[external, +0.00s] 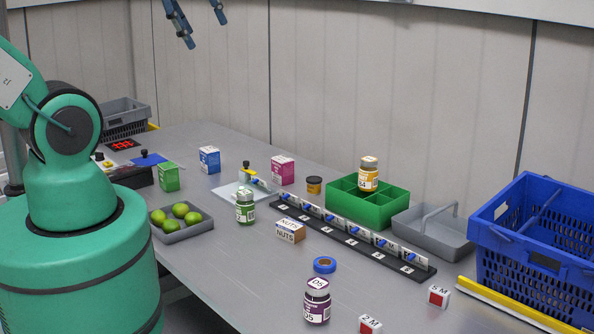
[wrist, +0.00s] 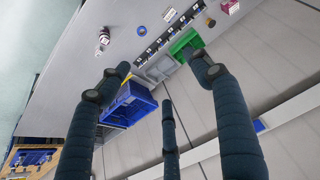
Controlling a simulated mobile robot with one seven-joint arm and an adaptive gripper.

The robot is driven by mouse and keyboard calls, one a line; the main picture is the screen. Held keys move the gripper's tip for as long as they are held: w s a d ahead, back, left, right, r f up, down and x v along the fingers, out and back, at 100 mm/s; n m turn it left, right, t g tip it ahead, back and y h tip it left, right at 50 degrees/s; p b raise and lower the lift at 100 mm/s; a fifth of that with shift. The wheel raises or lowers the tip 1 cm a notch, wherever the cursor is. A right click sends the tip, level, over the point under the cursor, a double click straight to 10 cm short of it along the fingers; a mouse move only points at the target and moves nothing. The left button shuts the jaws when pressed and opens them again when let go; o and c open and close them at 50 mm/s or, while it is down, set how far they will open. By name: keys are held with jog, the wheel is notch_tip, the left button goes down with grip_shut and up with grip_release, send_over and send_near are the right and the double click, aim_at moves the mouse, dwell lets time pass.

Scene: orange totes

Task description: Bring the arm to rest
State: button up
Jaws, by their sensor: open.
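My gripper (external: 206,32) hangs high above the back of the table at the top of the external view, its fingers pointing down. Its upper part is cut off by the frame edge. In the wrist view the dark fingers of my gripper (wrist: 161,75) are spread wide apart with nothing between them. It touches nothing on the table. My green arm shows at the left of the external view, and most of its links beyond the shoulder are out of frame.
The grey table (external: 235,280) holds a green divided tray (external: 345,208) with an orange-labelled jar (external: 369,176), a black rack (external: 352,245), a grey caddy (external: 435,235), a bowl of limes (external: 188,232), and a purple-labelled jar (external: 317,303). A blue crate (external: 530,255) stands right. A wall (external: 400,90) runs behind.

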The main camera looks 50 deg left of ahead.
notch_tip(320, 180, down, 18)
jog(key=b, duration=1.8)
